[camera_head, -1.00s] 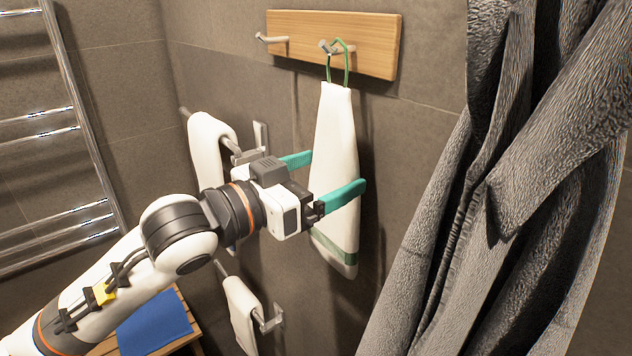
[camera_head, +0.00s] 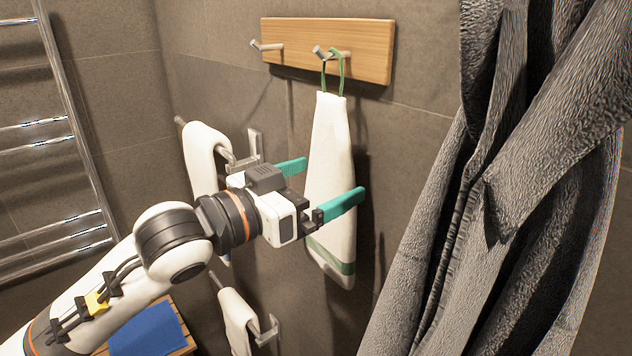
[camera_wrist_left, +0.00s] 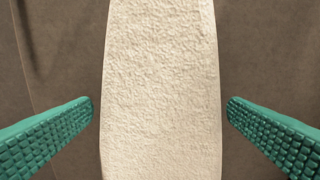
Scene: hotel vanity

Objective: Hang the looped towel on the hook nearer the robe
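The white looped towel (camera_head: 328,150) with a green band near its bottom hangs by its green loop (camera_head: 341,72) from the right hook (camera_head: 326,54), the one nearer the grey robe (camera_head: 500,200). The left hook (camera_head: 264,46) is bare. Both hooks are on a wooden board (camera_head: 362,55). My left gripper (camera_head: 328,180) is open, its teal fingers on either side of the towel. In the left wrist view the towel (camera_wrist_left: 160,90) fills the middle, with a gap to each finger. My right gripper is not in view.
White towels hang on an upper wall bar (camera_head: 203,150) and a lower bar (camera_head: 236,318) at the left. A chrome rail rack (camera_head: 75,140) stands further left. A blue cloth (camera_head: 148,332) lies on a wooden stool below. The robe hangs close at the right.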

